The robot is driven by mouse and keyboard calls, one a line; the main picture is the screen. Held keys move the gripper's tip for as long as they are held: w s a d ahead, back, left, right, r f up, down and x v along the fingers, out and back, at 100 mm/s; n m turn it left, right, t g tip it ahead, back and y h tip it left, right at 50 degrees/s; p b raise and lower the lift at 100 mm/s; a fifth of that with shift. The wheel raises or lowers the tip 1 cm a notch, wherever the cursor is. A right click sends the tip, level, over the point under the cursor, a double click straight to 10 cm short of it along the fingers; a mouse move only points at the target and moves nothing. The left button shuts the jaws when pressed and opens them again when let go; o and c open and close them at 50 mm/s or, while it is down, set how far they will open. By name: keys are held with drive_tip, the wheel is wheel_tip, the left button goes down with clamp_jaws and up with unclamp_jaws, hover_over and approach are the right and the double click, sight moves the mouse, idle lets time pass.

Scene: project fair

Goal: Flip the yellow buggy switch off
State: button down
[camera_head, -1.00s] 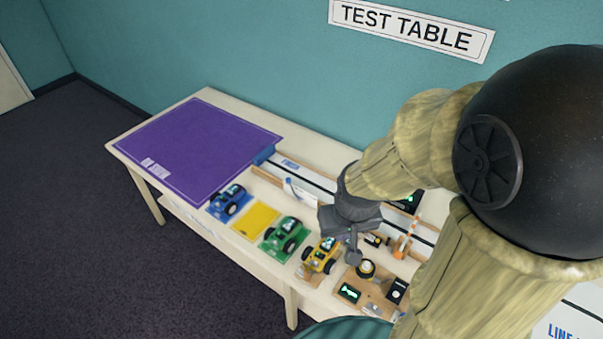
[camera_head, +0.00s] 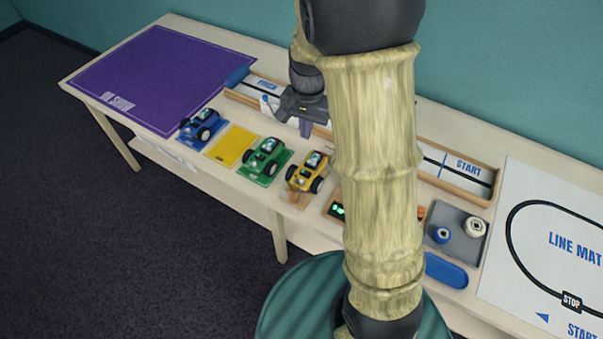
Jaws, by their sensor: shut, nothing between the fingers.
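The yellow buggy (camera_head: 306,174) stands on a small wooden stand (camera_head: 294,198) near the table's front edge, just left of my arm. Its switch is too small to make out. My gripper (camera_head: 306,130) is shut and empty, pointing down above the table behind the yellow buggy and apart from it.
A green buggy (camera_head: 264,158) and a blue buggy (camera_head: 201,126) stand on coloured pads to the left, with an empty yellow pad (camera_head: 231,146) between them. A wood-railed track (camera_head: 258,96) runs behind. A grey tray (camera_head: 462,240) lies right of my arm, which hides part of the table.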

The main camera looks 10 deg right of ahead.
sight(301, 171)
drive_tip(key=w+f, duration=0.1)
drive_tip(key=w+f+m+b, duration=0.1)
drive_tip(key=f, duration=0.1)
drive_tip(key=shift+w+a, duration=0.1)
drive_tip(key=shift+a, duration=0.1)
drive_tip(key=shift+f, duration=0.1)
wheel_tip(301, 171, down, 14)
drive_tip(key=shift+r, duration=0.1)
idle(0.5)
drive_tip(key=shift+w+d, duration=0.1)
drive_tip(key=shift+w, duration=0.05)
drive_tip(key=shift+w+a+g, duration=0.1)
drive_tip(key=shift+a+g, duration=0.1)
drive_tip(key=shift+g, duration=0.1)
drive_tip(key=shift+s+d+r, duration=0.15)
drive_tip(key=shift+s+d, duration=0.45)
drive_tip(key=shift+s, duration=0.15)
